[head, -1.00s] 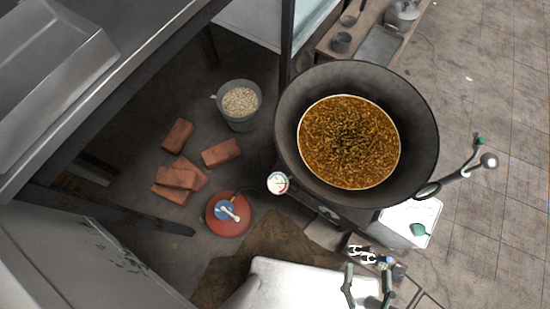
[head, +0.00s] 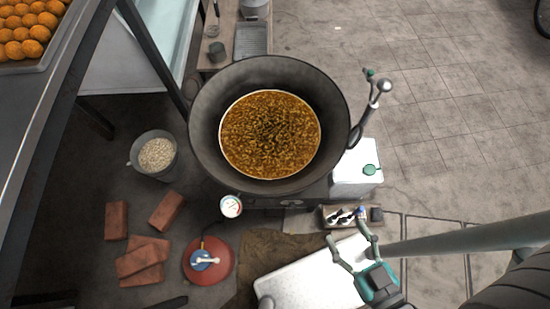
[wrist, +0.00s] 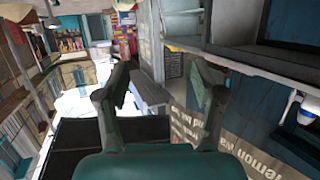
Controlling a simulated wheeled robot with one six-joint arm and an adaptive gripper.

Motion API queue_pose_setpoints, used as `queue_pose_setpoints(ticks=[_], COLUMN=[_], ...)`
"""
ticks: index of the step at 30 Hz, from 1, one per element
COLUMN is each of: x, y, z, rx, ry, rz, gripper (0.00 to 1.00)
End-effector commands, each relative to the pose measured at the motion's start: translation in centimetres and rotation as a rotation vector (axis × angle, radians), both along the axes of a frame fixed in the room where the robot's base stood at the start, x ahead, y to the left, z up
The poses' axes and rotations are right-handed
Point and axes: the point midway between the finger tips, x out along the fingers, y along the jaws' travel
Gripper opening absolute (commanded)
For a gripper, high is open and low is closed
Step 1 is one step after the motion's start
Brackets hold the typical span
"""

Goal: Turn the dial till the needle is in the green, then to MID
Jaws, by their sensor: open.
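A small round gauge (head: 231,206) with a white face and some colour on its rim sits at the front left of the burner under the big pan. Its needle is too small to read. A round grey piece (head: 291,203) on the burner's front edge may be the dial; its marks cannot be read. My gripper (head: 345,233) is open and empty, near a small tray and well right of the gauge and that piece. In the wrist view my gripper (wrist: 161,76) has its fingers apart with nothing between them; neither dial nor gauge can be made out there.
The dark pan (head: 335,120) holds brown, grainy contents. A red cylinder (head: 222,268) with a blue top stands at lower left, near bricks (head: 166,211) and a bucket (head: 155,155). A white container (head: 357,172) and small tray (head: 326,217) lie right of the burner. Paving at right is open.

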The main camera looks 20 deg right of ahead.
Motion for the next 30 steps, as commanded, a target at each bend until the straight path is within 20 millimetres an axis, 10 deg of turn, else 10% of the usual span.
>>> queue_pose_setpoints(ticks=[5, 30], x=[0.3, 8.0], y=[0.2, 1.6], z=[-2.6, -35.6], rx=[0.012, 0.19], ry=[0.036, 0.623], rz=[0.008, -0.117], gripper=[0.68, 0.68])
